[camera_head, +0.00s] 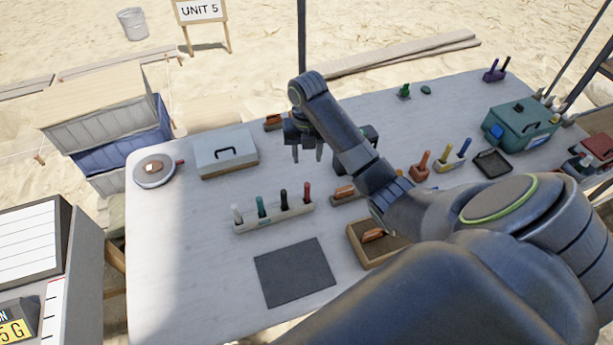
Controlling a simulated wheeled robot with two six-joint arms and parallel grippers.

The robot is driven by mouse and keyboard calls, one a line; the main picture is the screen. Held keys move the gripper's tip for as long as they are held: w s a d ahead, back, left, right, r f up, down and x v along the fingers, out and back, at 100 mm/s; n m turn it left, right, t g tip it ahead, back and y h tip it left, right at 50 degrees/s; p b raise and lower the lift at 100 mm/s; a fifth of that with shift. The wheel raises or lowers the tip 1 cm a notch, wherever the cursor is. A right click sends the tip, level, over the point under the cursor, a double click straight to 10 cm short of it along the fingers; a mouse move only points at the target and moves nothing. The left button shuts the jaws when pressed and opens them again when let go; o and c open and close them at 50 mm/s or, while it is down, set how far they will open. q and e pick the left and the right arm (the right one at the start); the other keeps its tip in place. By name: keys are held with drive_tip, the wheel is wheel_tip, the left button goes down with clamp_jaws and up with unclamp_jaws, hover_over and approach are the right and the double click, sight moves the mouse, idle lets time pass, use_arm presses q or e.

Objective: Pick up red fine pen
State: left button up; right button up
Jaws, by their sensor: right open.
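The red fine pen (307,191) stands upright at the right end of a pale pen holder (275,221). In the same holder stand a white pen (238,213), a green pen (261,206) and a black pen (284,199). My right gripper (307,154) is open and empty, with its fingers pointing down. In the picture it shows just above the red pen, apart from it; its exact height over the table I cannot tell. My left gripper is not in view.
A dark mat (294,273) lies in front of the holder. A grey case (225,152) and a round device (154,170) are at the left. A wooden tray (366,252), other tools and a green box (520,126) are at the right. My right arm hides part of the table.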

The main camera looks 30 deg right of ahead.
sight(307, 184)
wheel_tip(307, 184, down, 4)
drive_tip(key=b, duration=0.2)
drive_tip(key=shift+s+r+b, duration=0.15)
drive_tip(key=shift+r+b, duration=0.1)
drive_tip(key=shift+b, duration=0.15)
wheel_tip(307, 184, down, 3)
drive_tip(key=b, duration=0.2)
drive_tip(key=shift+r+b, duration=0.1)
drive_tip(key=shift+b, duration=0.3)
drive_tip(key=shift+f+b, duration=0.9)
drive_tip(key=shift+f, duration=0.05)
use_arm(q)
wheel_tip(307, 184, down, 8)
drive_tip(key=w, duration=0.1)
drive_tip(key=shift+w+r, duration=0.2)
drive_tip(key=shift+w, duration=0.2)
use_arm(e)
drive_tip(key=shift+s+a+f, duration=0.15)
drive_tip(key=shift+f, duration=1.95)
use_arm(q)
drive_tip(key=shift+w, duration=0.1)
use_arm(e)
clamp_jaws()
